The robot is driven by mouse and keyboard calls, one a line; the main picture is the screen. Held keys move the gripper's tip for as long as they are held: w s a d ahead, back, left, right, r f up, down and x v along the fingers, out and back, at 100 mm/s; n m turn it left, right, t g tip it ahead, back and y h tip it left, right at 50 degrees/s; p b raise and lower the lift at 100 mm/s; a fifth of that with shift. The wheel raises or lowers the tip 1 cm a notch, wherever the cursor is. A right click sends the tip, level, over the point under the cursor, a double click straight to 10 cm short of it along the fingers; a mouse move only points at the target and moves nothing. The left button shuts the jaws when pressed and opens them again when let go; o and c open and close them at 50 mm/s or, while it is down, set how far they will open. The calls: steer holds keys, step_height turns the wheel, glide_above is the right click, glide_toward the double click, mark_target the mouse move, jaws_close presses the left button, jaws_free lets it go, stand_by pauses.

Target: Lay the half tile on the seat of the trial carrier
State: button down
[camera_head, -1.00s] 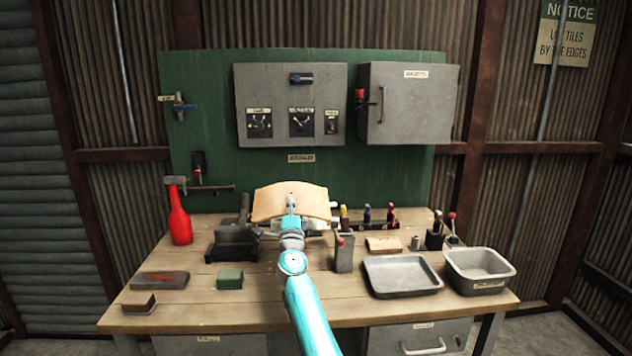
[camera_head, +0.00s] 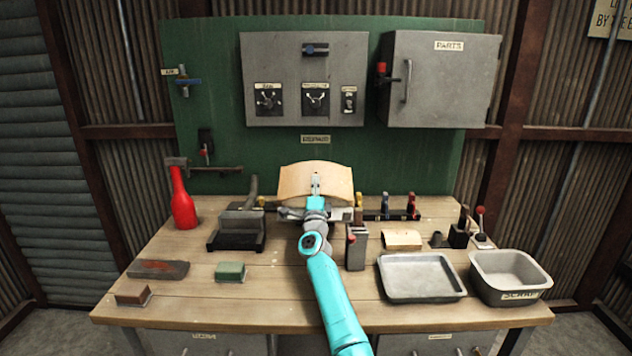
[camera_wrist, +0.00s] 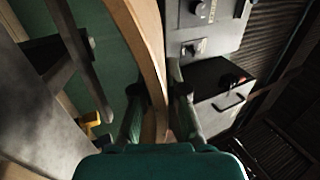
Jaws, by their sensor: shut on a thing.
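A curved tan tile, which I take to be the half tile (camera_head: 293,183), is held arched side up above the back of the bench. My gripper (camera_head: 316,182) is shut on its near edge. In the wrist view the tile (camera_wrist: 148,42) stands edge-on between the two fingers of my gripper (camera_wrist: 160,112). A grey metal piece (camera_head: 346,214) shows partly behind and below the tile; I cannot tell whether it is the trial carrier or whether the tile touches it. No carrier seat is clearly visible.
A dark vice-like block (camera_head: 236,232) stands left of my arm and a grey upright holder (camera_head: 356,248) right of it. A small tan piece (camera_head: 402,239), grey tray (camera_head: 420,292) and scrap bin (camera_head: 508,270) are farther right.

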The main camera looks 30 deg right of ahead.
steer(key=shift+w+d+f, duration=0.1)
steer(key=shift+w+f, duration=0.1)
steer(key=shift+f, duration=0.2)
steer(key=shift+w+d+f, duration=0.1)
steer(key=shift+w+f, duration=0.05)
steer(key=shift+f, duration=1)
